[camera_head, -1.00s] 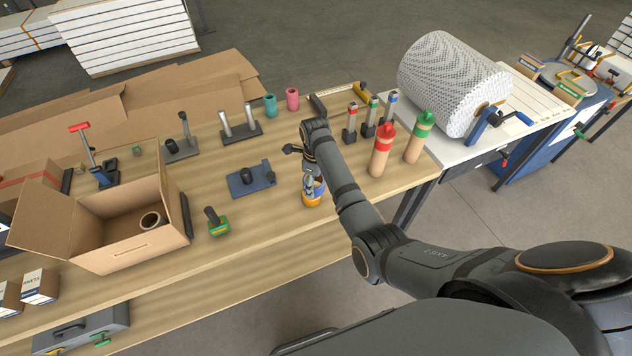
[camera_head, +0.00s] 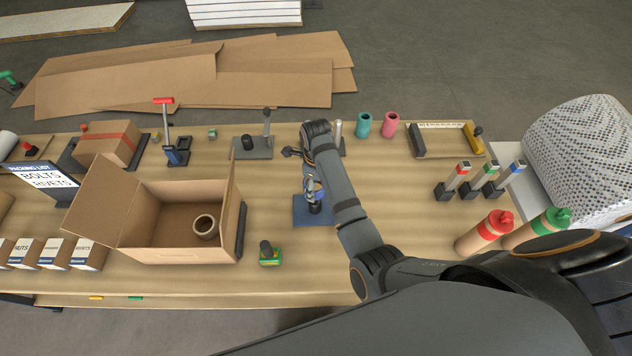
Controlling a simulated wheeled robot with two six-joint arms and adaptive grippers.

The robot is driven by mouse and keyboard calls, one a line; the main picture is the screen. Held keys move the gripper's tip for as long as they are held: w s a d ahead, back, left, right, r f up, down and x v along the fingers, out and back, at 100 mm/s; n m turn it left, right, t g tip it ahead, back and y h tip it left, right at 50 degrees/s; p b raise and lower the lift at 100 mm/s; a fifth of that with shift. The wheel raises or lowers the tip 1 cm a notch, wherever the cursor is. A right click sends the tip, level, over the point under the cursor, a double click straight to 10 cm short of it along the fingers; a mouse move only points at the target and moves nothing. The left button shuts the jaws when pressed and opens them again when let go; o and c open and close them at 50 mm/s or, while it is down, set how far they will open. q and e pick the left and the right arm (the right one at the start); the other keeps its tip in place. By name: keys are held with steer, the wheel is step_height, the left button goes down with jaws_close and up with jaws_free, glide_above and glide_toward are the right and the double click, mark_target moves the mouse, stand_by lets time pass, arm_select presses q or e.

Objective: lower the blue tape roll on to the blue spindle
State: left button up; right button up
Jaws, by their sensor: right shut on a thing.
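My right gripper (camera_head: 313,188) points down over the blue base plate (camera_head: 300,216) near the middle of the table. It is shut on the blue tape roll (camera_head: 319,194), of which only a small blue part shows between the fingers. A short dark post (camera_head: 315,208) stands on the plate just under the gripper. My gripper and forearm hide much of the plate and the roll, so I cannot tell whether the roll is around the spindle or just above it. My left gripper is not in view.
An open cardboard box (camera_head: 180,252) with a tape roll (camera_head: 205,227) inside stands at the left. A grey stand with posts (camera_head: 252,147) is behind. Red and green bottles (camera_head: 484,232) stand at the right.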

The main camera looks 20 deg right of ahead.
mark_target(317, 203)
steer(key=shift+s+a+r, duration=0.1)
steer(key=shift+s+r, duration=0.1)
steer(key=shift+s, duration=0.2)
steer(key=shift+f, duration=0.25)
steer(key=shift+w+f+b, duration=0.15)
steer(key=shift+f+b, duration=0.25)
steer(key=shift+f, duration=0.35)
steer(key=shift+w+f+b, duration=0.1)
steer(key=shift+f+b, duration=0.25)
steer(key=shift+f, duration=0.4)
steer(key=shift+s+f+b, duration=0.15)
steer(key=shift+f+b, duration=0.35)
steer(key=shift+f, duration=0.4)
steer(key=shift+f+b, duration=1.5)
steer(key=shift+f, duration=1.35)
steer(key=o, duration=1.2)
steer(key=shift+o, duration=0.2)
